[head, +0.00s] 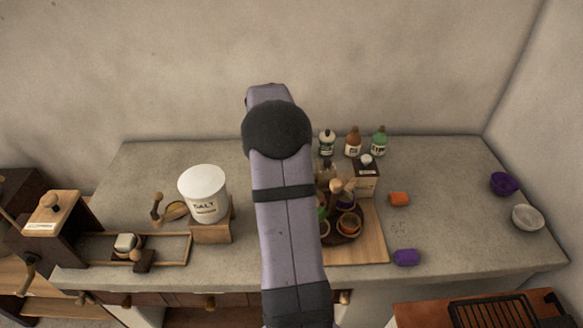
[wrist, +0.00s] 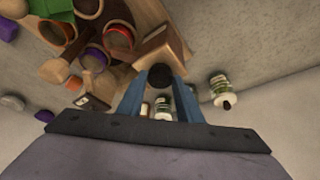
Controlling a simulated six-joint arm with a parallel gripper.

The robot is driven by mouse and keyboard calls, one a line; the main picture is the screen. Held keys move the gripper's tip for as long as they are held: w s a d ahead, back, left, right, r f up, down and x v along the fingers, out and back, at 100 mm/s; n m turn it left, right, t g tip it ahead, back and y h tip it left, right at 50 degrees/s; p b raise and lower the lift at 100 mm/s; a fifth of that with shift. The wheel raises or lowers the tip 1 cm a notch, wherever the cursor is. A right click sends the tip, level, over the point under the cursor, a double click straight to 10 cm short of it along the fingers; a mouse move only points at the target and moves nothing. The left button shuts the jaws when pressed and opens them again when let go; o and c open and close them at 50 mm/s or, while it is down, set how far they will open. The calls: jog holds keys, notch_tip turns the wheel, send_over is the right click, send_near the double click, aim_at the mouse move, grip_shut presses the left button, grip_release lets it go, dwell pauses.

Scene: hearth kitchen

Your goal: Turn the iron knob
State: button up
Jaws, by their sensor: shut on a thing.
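In the wrist view, a round black knob (wrist: 160,77) sits between the fingertips of my gripper (wrist: 159,82). The two blue fingers are shut on it, one on each side. A brown block-like body (wrist: 163,46) lies right beyond the knob; how the two join is partly hidden. In the head view, my arm blocks the middle of the counter, and I cannot make out the gripper or the knob there.
Several small bottles (head: 353,142) stand near the back wall, close to my fingers in the wrist view (wrist: 220,88). Cups (head: 348,224) crowd a wooden board (head: 372,240). A salt crock (head: 204,192) stands left of my arm. The counter's right side is mostly clear.

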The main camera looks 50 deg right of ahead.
jog(key=shift+w+m+g+b, duration=0.15)
jog(key=shift+m+g+b, duration=0.2)
jog(key=shift+m, duration=0.25)
jog(key=o, duration=1)
jog(key=shift+o, duration=0.2)
jog(key=shift+r, duration=0.1)
jog(key=b+v, duration=0.2)
jog(key=v, duration=0.5)
jog(key=shift+r, duration=0.1)
